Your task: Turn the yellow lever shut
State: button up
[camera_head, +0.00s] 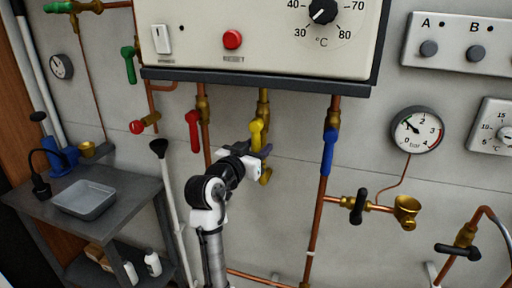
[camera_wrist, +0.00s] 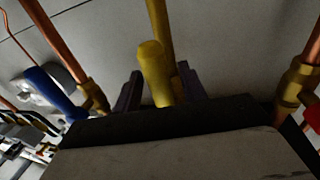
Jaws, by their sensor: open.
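The yellow lever (camera_head: 256,134) sits on a brass valve under the boiler box, pointing roughly downward along its pipe. In the wrist view the yellow lever (camera_wrist: 152,70) stands between my two dark fingers. My gripper (camera_head: 263,150) is open around the lower part of the lever; it also shows in the wrist view (camera_wrist: 158,88). A gap shows between the lever and the left finger. The right finger is close to the lever, and I cannot tell whether they touch. My gripper hides part of the valve's lower pipe.
A red lever (camera_head: 193,131) hangs left of the yellow one and a blue lever (camera_head: 328,150) right of it. The boiler's dark lower edge (camera_head: 260,82) is just above. A pressure gauge (camera_head: 417,130) is on the right. A bench with a grey tray (camera_head: 84,199) stands at left.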

grip_shut()
dwell(0.3)
jog(key=w+a+r+m+y+b, duration=0.2)
jog(key=a+r+m+y+b, duration=0.2)
jog(key=m, duration=1.1)
jog(key=shift+a+r+m+g+b, duration=0.4)
jog(key=shift+a+r+b, duration=0.7)
jog(key=shift+b, duration=1.15)
jog(key=shift+d+r, duration=0.1)
jog(key=shift+r, duration=0.05)
grip_release()
